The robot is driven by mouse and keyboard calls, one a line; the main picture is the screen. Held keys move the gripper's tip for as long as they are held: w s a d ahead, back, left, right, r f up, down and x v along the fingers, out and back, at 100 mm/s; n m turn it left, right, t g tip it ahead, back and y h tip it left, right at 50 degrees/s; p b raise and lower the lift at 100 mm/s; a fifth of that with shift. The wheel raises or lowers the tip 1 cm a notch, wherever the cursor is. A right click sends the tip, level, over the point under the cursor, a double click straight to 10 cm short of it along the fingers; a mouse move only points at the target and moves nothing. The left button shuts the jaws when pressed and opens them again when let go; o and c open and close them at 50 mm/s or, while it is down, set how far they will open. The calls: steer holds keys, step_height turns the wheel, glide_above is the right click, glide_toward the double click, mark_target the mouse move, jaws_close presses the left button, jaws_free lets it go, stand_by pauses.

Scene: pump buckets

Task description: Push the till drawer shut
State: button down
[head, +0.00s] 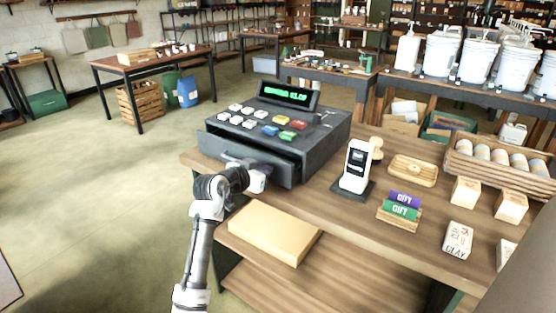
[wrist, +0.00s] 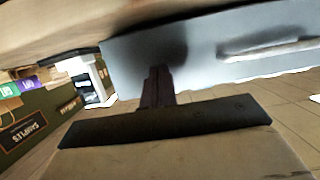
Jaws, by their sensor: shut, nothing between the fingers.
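The dark grey till (head: 322,127) stands at the left end of the wooden counter, with coloured keys and a lit green display. Its drawer (head: 281,172) stands partly out at the front, with a dark gap above the drawer front. In the wrist view the shut, empty fingers (wrist: 160,78) point at the grey drawer front (wrist: 205,48), with the handle (wrist: 268,50) to the right. I cannot tell whether the fingertips touch it. My gripper hides part of the drawer front.
A card reader (head: 356,167) stands right of the till on the counter (head: 335,205). Gift cards (head: 403,205), a wooden tray (head: 413,171) and small boxes lie further right. A tan box (head: 268,232) sits on the lower shelf under the drawer. Open floor lies left.

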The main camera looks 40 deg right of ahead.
steer(key=shift+w+d, duration=0.35)
steer(key=shift+d, duration=0.6)
steer(key=shift+w+d, duration=0.3)
steer(key=shift+d, duration=0.6)
steer(key=s+a, duration=0.2)
steer(key=a, duration=0.4)
steer(key=s+a+b, duration=0.1)
steer(key=s+a, duration=0.1)
steer(key=a, duration=0.5)
steer(key=shift+s+a, duration=0.15)
steer(key=shift+s, duration=0.2)
